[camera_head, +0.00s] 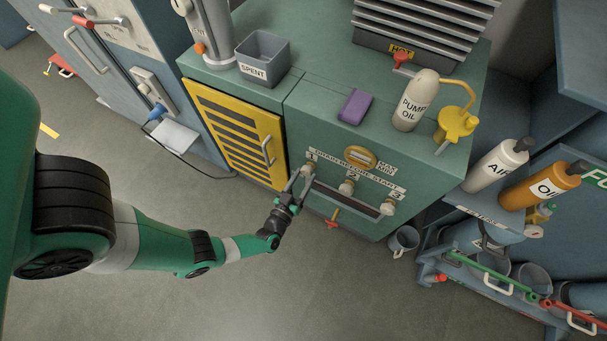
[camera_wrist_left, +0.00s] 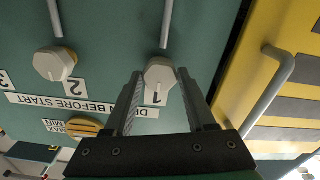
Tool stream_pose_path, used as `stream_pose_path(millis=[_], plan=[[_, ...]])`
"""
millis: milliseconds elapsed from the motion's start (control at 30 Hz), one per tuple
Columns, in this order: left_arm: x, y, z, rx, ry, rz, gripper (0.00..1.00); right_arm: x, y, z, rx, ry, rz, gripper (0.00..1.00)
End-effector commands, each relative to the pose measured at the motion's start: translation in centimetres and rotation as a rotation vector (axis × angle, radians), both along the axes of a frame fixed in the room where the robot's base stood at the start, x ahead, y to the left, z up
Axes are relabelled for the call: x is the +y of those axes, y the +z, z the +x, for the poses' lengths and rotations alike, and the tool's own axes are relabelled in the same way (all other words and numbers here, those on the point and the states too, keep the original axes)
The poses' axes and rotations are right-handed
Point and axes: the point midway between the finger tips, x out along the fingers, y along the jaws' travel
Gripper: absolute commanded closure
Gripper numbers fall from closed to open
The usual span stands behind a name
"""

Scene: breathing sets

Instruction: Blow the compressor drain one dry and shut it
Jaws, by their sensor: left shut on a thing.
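The compressor drain one (camera_head: 308,169) is a pale knob marked 1 on the green cabinet's front. It also shows in the left wrist view (camera_wrist_left: 159,76), with a grey pipe running from it. My left gripper (camera_head: 299,184) is at this knob, and its two fingers are shut on it, one on each side. Drain two (camera_head: 347,187) and drain three (camera_head: 387,207) are similar knobs to the right. Drain two shows in the left wrist view (camera_wrist_left: 54,63). A label reading "DRAIN BEFORE START" (camera_wrist_left: 75,104) runs along the knobs. The pipe outlet is hidden in the head view. My right gripper is not in view.
A yellow louvred door (camera_head: 238,135) with a handle is close left of drain one. A red-handled valve (camera_head: 333,219) sticks out below the drains. The cabinet top holds a grey SPENT bin (camera_head: 263,59), a purple block (camera_head: 355,106) and a PUMP OIL bottle (camera_head: 415,101).

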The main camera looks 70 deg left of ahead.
Motion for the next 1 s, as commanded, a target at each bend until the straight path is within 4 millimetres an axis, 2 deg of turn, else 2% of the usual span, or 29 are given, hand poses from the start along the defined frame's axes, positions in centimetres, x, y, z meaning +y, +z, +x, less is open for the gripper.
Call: stream_pose_path(millis=[400,433,567,600,867,1000], plan=[[-0.02,-0.01,0.01,0.007,-0.001,0.008,1.0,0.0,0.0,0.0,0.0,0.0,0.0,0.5],[-0.02,-0.01,0.01,0.008,-0.001,0.009,0.41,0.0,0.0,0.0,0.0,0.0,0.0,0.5],[-0.02,-0.02,0.0,0.007,-0.001,0.007,0.17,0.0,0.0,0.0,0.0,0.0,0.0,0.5],[-0.02,-0.02,0.0,0.007,-0.001,0.007,0.15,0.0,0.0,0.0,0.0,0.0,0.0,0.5],[-0.07,-0.02,-0.03,0.007,-0.001,0.006,0.15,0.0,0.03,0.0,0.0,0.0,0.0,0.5],[-0.89,0.1,-0.66,0.007,-0.006,0.005,0.15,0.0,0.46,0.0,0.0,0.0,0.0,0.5]])
